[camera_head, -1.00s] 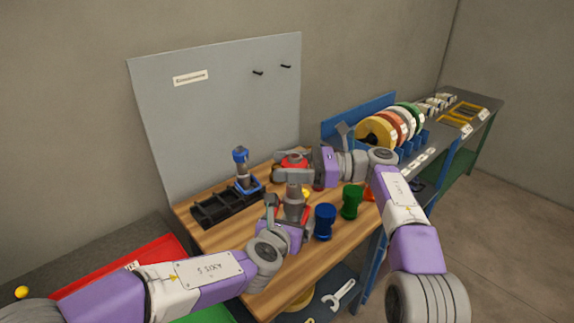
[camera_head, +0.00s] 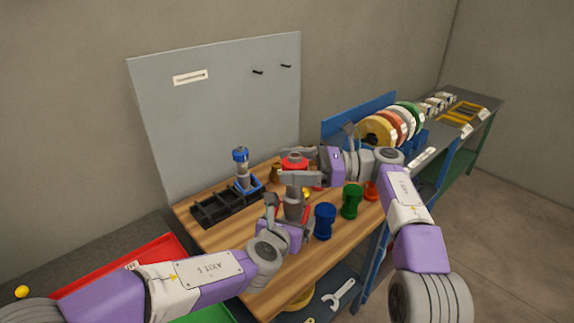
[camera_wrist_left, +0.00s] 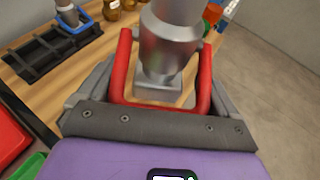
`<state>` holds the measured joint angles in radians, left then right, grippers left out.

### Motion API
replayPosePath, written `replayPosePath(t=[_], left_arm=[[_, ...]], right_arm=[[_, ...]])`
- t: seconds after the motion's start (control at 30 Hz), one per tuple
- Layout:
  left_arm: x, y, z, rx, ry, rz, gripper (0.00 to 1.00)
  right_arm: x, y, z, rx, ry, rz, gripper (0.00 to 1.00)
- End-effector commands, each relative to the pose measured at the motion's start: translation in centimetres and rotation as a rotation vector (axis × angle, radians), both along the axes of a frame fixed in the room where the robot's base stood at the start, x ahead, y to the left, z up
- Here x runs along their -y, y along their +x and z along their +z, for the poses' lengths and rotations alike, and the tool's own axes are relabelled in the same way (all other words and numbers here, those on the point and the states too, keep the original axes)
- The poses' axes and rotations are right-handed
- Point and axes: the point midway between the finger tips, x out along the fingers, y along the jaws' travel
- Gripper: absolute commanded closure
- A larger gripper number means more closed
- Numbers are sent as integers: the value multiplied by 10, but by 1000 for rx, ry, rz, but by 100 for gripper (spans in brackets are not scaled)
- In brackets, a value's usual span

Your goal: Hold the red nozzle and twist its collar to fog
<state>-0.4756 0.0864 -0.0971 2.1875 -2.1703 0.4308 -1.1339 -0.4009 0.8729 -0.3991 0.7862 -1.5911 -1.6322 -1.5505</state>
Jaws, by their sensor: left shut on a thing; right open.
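The red nozzle (camera_head: 294,163) stands upright above the wooden bench, with a red top and a grey metal body. My left gripper (camera_head: 291,212) is shut on its lower part. The left wrist view shows the nozzle's grey body (camera_wrist_left: 168,45) and red handle (camera_wrist_left: 203,80) between the left fingers; its upper end is out of that view. My right gripper (camera_head: 299,167) is open near the nozzle's upper end, with one finger in front of it and the other behind. The collar's marking is too small to read, and the front finger hides part of the nozzle.
A blue cup-like fitting (camera_head: 325,221), a green one (camera_head: 352,201) and an orange one (camera_head: 370,190) stand right of the nozzle. A black rack (camera_head: 213,208) and a blue-based nozzle (camera_head: 241,168) are at the left. Coiled hoses (camera_head: 376,131) stand behind the right arm.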

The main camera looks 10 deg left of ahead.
Motion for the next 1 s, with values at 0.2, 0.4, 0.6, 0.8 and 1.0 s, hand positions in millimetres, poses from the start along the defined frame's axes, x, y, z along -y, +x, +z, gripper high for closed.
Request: replayPosePath(t=[0.2, 0.4, 0.6, 0.8, 1.0], left_arm=[[0, 1, 3, 6, -1, 1, 75], [0, 1, 3, 6, -1, 1, 75], [0, 1, 2, 5, -1, 1, 75], [0, 1, 3, 6, -1, 1, 75], [0, 1, 2, 5, -1, 1, 75]], right_arm=[[45, 9, -2, 0, 0, -4, 16], [81, 17, -3, 1, 0, -2, 16], [99, 20, -3, 0, 0, 0, 16], [104, 20, -3, -1, 0, 2, 16], [103, 20, -3, -1, 0, 2, 16]])
